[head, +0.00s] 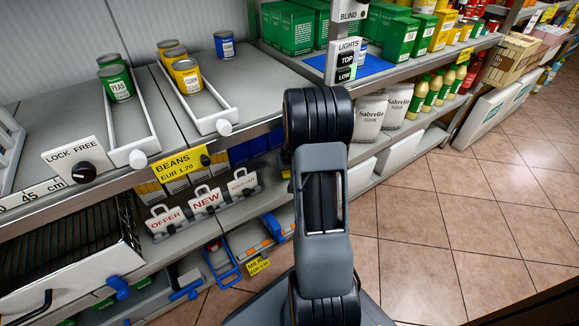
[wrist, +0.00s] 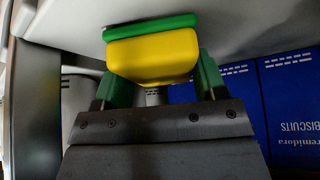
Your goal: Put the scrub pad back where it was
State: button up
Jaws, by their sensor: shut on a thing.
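The scrub pad (wrist: 152,52) shows in the wrist view as a yellow block with a green layer along its upper edge in the picture. My gripper (wrist: 155,74), with green fingers on both sides of the pad, is shut on it. The green layer faces a pale flat surface (wrist: 240,22) across the top of the picture; I cannot tell whether it touches. In the head view my arm covers the middle, and neither the gripper nor the pad shows.
Blue biscuit packets (wrist: 292,95) stand behind the gripper at right in the wrist view, their lettering upside down. In the head view, cans (head: 186,76) stand in shelf lanes, green boxes (head: 401,38) and flour bags (head: 370,117) sit right, and the tiled floor (head: 450,220) is clear.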

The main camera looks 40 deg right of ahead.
jog(key=shift+f, duration=0.15)
jog(key=o, duration=0.9)
jog(key=shift+r, duration=0.3)
jog(key=p+v, duration=0.5)
jog(key=v, duration=0.6)
jog(key=shift+s+a+r+p, duration=0.1)
jog(key=shift+s+r+p, duration=0.15)
jog(key=shift+r+p, duration=0.05)
